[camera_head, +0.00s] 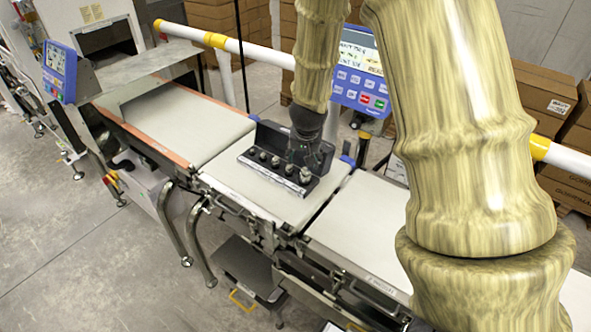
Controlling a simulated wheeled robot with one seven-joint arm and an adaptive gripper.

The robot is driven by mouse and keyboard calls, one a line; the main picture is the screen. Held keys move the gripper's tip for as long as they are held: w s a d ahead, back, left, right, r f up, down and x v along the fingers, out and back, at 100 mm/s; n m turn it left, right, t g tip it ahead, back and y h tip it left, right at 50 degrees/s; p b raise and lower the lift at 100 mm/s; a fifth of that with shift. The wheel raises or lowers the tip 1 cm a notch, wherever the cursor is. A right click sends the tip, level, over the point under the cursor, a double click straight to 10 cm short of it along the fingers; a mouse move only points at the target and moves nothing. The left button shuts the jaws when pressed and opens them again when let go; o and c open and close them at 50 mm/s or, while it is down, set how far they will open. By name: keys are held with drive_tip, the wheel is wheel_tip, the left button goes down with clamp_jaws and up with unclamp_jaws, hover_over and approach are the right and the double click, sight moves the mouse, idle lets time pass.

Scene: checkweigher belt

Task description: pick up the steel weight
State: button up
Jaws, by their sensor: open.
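Several small steel weights stand in a row in an open black case on the middle belt section. The largest-looking steel weight (305,174) is at the right end of the row. The case (268,136) has its lid raised at the back. My gripper (303,158) is dark, points down and is open over the right part of the case, close to the weights. Its fingers blend with the dark lid, so I cannot tell whether they touch a weight.
The belt (240,185) is clear in front of the case. A blue control panel (358,75) stands behind it, and a white and yellow rail (262,53) runs along the back. A metal hood (150,72) covers part of the left belt. Cardboard boxes (548,100) are stacked behind.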

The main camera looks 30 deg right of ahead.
sight(306, 170)
drive_tip(key=x, duration=0.2)
drive_tip(key=p+x, duration=0.1)
drive_tip(key=x, duration=0.2)
drive_tip(key=shift+s+d+f, duration=0.1)
drive_tip(key=shift+s+d, duration=0.05)
drive_tip(key=shift+s, duration=0.05)
drive_tip(key=shift+s+d+f+p, duration=0.15)
drive_tip(key=shift+s+p, duration=0.15)
drive_tip(key=shift+s, duration=0.15)
drive_tip(key=shift+f, duration=0.3)
drive_tip(key=shift+p+x, duration=0.55)
drive_tip(key=shift+x, duration=0.65)
drive_tip(key=shift+w+f, duration=0.2)
drive_tip(key=shift+f, duration=0.35)
drive_tip(key=shift+w+f, duration=0.1)
drive_tip(key=shift+w, duration=0.05)
drive_tip(key=shift+d, duration=0.1)
clamp_jaws()
